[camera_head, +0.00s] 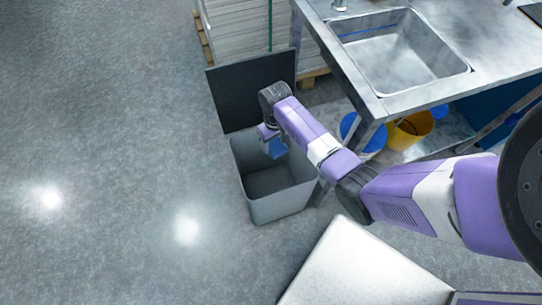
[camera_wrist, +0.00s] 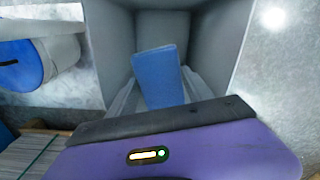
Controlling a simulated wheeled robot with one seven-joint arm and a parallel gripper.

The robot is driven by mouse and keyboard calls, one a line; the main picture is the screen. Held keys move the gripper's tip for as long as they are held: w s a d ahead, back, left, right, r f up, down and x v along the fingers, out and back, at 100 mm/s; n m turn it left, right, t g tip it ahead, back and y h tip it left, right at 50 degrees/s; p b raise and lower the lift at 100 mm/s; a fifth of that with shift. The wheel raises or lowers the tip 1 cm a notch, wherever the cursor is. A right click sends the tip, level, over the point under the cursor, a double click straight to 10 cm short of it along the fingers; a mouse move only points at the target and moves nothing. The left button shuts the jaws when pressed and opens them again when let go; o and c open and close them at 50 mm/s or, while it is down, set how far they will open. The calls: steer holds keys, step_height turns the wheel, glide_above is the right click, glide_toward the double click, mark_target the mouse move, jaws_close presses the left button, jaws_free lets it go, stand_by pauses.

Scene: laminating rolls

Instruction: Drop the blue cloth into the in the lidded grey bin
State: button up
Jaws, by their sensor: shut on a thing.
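The blue cloth (camera_wrist: 160,78) hangs from my gripper (camera_wrist: 160,98), between its two pale fingers in the wrist view. It also shows in the head view as a small blue patch (camera_head: 277,148) below my wrist. The grey bin (camera_head: 281,204) stands on the floor with its dark lid (camera_head: 235,97) raised at the back. My gripper is shut on the cloth, over the bin's opening near its back. The bin's inner walls (camera_wrist: 205,40) surround the cloth in the wrist view. Whether the cloth is below the rim I cannot tell.
A steel sink table (camera_head: 385,100) stands to the right of the bin, with a yellow bucket (camera_head: 410,131) and blue items beneath it. Stacked sheets on a pallet (camera_head: 245,25) stand behind the lid. A white surface (camera_head: 365,268) is in front. The floor at left is clear.

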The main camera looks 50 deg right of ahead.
steer(key=shift+f+b, duration=2.4)
steer(key=shift+f, duration=0.15)
steer(key=o, duration=1.5)
steer(key=shift+r, duration=0.1)
steer(key=shift+r+p, duration=1.05)
steer(key=shift+r, duration=2.8)
